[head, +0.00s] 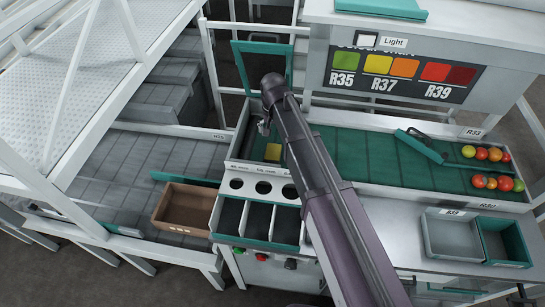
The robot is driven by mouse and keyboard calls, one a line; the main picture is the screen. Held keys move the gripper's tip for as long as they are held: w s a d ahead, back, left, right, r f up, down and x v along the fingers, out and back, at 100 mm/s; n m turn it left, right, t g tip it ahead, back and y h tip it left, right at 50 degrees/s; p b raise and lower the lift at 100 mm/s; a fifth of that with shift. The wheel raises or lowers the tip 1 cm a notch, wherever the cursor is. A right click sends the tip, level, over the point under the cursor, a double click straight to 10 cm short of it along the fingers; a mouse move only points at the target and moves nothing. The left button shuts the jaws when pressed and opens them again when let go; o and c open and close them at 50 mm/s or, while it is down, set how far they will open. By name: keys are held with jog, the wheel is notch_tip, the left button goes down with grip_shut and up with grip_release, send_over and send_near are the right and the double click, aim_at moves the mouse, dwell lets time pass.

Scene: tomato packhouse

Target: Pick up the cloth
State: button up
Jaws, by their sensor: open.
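A small yellow piece (272,152), which looks like a folded cloth, lies on the green belt (345,150) near its left end. My gripper (264,128) hangs at the end of my dark arm, above and slightly left of the yellow piece in the picture. It is open and appears apart from it, with nothing seen between the fingers. My arm crosses in front of the belt just right of the yellow piece. A flat teal item (382,9) lies on top of the white cabinet; I cannot tell whether it is cloth.
A sizing panel with round holes (262,186) and dark bins (258,221) stand in front of the belt. A brown crate (186,208) is at left. Several tomatoes (482,154) sit at the belt's right end, near a green bar (418,146). Two trays (452,236) stand front right.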

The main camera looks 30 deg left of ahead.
jog(key=b, duration=0.6)
send_over(272, 153)
jog(key=shift+w+d+f, duration=0.1)
jog(key=shift+f, duration=1.5)
jog(key=shift+d+f, duration=0.1)
jog(key=shift+f, duration=1.5)
jog(key=shift+f, duration=0.1)
notch_tip(272, 153, down, 5)
jog(key=b, duration=0.5)
jog(key=shift+a, duration=0.1)
jog(key=c, duration=0.8)
